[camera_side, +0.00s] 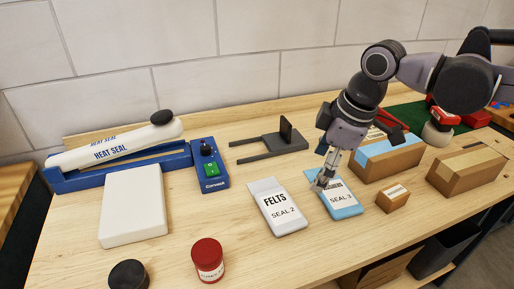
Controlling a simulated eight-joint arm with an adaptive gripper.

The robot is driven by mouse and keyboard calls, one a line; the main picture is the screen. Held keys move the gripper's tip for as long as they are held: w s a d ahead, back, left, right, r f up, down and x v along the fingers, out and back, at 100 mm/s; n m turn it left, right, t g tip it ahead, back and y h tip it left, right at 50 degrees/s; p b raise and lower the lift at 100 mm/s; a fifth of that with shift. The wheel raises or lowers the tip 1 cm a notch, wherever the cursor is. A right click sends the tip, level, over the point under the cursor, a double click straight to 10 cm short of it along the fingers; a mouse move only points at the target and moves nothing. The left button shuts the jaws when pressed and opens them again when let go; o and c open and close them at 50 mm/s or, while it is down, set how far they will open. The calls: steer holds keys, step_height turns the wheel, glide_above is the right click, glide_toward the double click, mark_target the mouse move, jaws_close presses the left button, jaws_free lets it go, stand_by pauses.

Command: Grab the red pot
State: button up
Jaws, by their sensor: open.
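The red pot (208,261) stands upright at the front of the wooden bench, left of centre. It is a small round jar with a red lid and a red body with a pale label. My gripper (320,184) is open and points down over the blue-and-white bag marked SEAL 3 (345,207). It is well to the right of the pot and farther back. I cannot tell whether the fingertips touch the bag. The fingers hide part of the bag's print.
A white FELTS bag (278,208) lies between my gripper and the pot. A black round lid or pot (128,274) is left of the pot. A white block (134,207), heat sealer (115,150) and boxes (468,168) stand around. Bench between pot and FELTS bag is clear.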

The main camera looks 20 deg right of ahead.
steer(key=a+f+n+g, duration=0.2)
steer(key=a+n, duration=0.4)
steer(key=a, duration=0.9)
steer(key=n+h, duration=0.1)
steer(key=n, duration=0.3)
glide_above(208, 252)
step_height(208, 252, down, 4)
steer(key=shift+r+g, duration=0.2)
steer(key=shift+g, duration=0.2)
steer(key=shift+f, duration=0.3)
step_height(208, 252, down, 5)
steer(key=shift+r, duration=0.1)
steer(key=shift+w+a+f, duration=0.1)
steer(key=shift+w+f, duration=0.05)
steer(key=shift+f, duration=1.2)
steer(key=shift+w+a+f, duration=0.1)
steer(key=shift+f, duration=1.25)
steer(key=c, duration=1.3)
